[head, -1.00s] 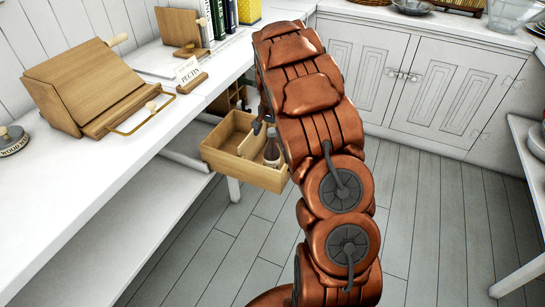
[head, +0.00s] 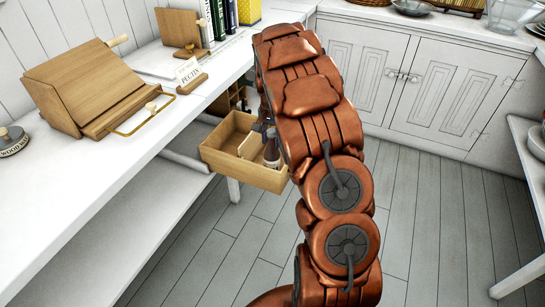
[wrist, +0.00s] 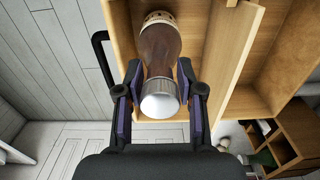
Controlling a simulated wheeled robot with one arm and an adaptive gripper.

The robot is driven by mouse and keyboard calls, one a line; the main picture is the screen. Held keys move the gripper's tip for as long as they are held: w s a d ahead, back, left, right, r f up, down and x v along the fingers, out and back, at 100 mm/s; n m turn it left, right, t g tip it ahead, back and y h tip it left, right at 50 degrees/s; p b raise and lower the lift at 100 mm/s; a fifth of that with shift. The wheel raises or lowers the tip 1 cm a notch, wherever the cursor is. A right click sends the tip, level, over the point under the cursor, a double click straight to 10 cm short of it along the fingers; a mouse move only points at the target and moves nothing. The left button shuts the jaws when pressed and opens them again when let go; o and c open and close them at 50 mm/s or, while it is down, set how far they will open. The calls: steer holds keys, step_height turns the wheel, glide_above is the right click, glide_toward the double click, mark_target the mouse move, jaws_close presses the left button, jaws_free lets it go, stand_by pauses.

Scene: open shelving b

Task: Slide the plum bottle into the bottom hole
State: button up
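The bottle, dark reddish brown with a silver cap, stands in the pulled-out wooden drawer (head: 238,176), by its right end in the head view (head: 272,156). The wrist view shows the bottle (wrist: 158,50) cap towards me. My gripper (wrist: 160,88) is open, with one finger on each side of the bottle's upper part. A narrow gap seems to show on both sides. In the head view the gripper (head: 266,132) is partly hidden behind my arm. A wooden rack with square holes (wrist: 283,150) stands at lower right in the wrist view, partly cut off.
A divider (head: 248,146) splits the drawer. White cabinets (head: 420,85) stand at the back. The floor between is clear.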

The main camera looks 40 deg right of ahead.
jaws_close()
step_height(320, 180, up, 13)
steer(key=p, duration=0.5)
stand_by(1.4)
steer(key=shift+r+p, duration=0.1)
steer(key=shift+p, duration=0.25)
